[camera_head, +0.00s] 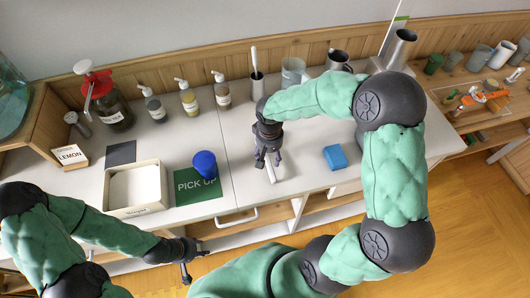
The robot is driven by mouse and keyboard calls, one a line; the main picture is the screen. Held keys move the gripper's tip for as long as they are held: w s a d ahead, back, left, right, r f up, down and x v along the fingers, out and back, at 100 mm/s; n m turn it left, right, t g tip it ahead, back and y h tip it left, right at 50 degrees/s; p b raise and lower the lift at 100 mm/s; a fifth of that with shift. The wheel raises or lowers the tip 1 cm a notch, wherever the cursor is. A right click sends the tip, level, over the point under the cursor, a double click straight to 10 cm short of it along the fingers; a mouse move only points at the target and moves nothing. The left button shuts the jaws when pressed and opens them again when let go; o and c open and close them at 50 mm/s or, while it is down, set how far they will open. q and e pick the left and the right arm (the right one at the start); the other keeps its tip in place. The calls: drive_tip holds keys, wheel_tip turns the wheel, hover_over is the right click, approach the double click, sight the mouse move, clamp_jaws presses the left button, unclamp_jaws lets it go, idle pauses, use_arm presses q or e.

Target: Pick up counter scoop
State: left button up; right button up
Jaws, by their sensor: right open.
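A small white elongated thing (271,174), perhaps the counter scoop, lies on the white counter (310,185). My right gripper (268,161) points down right over it, with its fingers apart. The fingers hide part of the white thing, and I cannot tell if they touch it. My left gripper (186,274) hangs in front of the counter at the lower left, away from the white thing; its finger gap is too small to judge.
A blue block (335,157) lies to the right of my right gripper. A blue cup (205,164) stands on the green PICK UP mat (196,193), beside a pale tray (109,201). Pump bottles (188,98), a mug (292,72) and a dark holder (258,86) line the back.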

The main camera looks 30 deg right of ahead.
sight(270, 161)
drive_tip(key=f, duration=0.2)
drive_tip(key=f+b, duration=0.1)
drive_tip(key=f, duration=0.1)
drive_tip(key=shift+s+d, duration=0.15)
drive_tip(key=shift+s, duration=0.1)
clamp_jaws()
drive_tip(key=shift+r, duration=0.1)
drive_tip(key=shift+r, duration=0.55)
wheel_tip(270, 161, up, 3)
drive_tip(key=shift+f+p, duration=0.2)
drive_tip(key=shift+p, duration=0.45)
drive_tip(key=s+r, duration=0.1)
drive_tip(key=s+a+r+p, duration=0.1)
drive_tip(key=r, duration=0.1)
drive_tip(key=s+a+r, duration=0.1)
drive_tip(key=s+r, duration=0.1)
drive_tip(key=shift+a+r, duration=0.1)
drive_tip(key=shift+a, duration=0.05)
drive_tip(key=s+a+r+p, duration=0.1)
drive_tip(key=s+a+r, duration=0.3)
drive_tip(key=s, duration=0.4)
drive_tip(key=shift+a+p, duration=0.3)
drive_tip(key=shift+p, duration=0.1)
